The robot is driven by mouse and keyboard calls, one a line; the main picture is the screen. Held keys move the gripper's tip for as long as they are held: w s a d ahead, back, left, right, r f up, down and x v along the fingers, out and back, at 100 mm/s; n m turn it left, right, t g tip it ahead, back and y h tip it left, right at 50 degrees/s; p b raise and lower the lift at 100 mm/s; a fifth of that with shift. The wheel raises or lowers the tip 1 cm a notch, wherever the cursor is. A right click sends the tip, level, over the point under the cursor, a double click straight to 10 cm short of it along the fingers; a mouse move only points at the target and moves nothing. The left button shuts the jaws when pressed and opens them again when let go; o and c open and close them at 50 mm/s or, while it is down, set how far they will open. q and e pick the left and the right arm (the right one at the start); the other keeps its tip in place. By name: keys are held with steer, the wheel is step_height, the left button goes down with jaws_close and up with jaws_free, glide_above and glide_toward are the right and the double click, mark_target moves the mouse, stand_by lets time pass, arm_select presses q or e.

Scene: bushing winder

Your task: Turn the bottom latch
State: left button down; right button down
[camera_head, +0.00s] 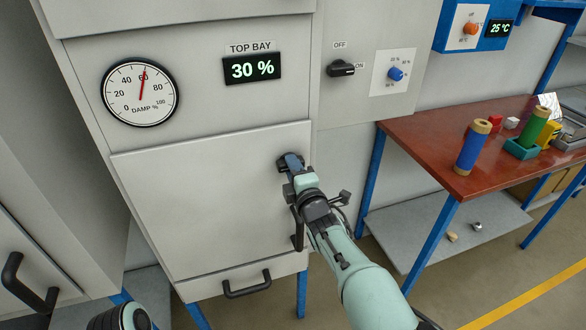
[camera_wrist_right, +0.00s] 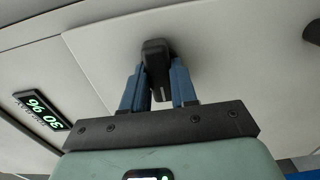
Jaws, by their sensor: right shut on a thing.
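The grey cabinet door (camera_head: 215,200) is closed. A black upper latch (camera_head: 284,162) sits at its top right corner, and it also shows in the right wrist view (camera_wrist_right: 154,52). My right gripper (camera_head: 291,164) is shut on this upper latch, with a blue finger on each side of it in the wrist view (camera_wrist_right: 158,82). The bottom latch (camera_head: 297,243) is a dark piece at the door's lower right edge, partly hidden beside my right arm. My left gripper is not in view.
A dark vertical handle (camera_head: 296,222) is partly behind my arm. A drawer handle (camera_head: 247,289) is below the door. A red-topped table (camera_head: 425,140) with spools stands right.

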arm_select(q)
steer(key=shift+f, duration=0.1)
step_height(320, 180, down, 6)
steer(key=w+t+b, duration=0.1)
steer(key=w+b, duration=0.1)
steer(key=b, duration=0.5)
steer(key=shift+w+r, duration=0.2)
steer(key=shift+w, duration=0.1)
arm_select(e)
steer(key=m, duration=1.7)
steer(key=shift+r+m, duration=0.1)
steer(key=shift+m, duration=0.3)
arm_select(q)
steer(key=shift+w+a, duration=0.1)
arm_select(e)
steer(key=c, duration=0.9)
jaws_free()
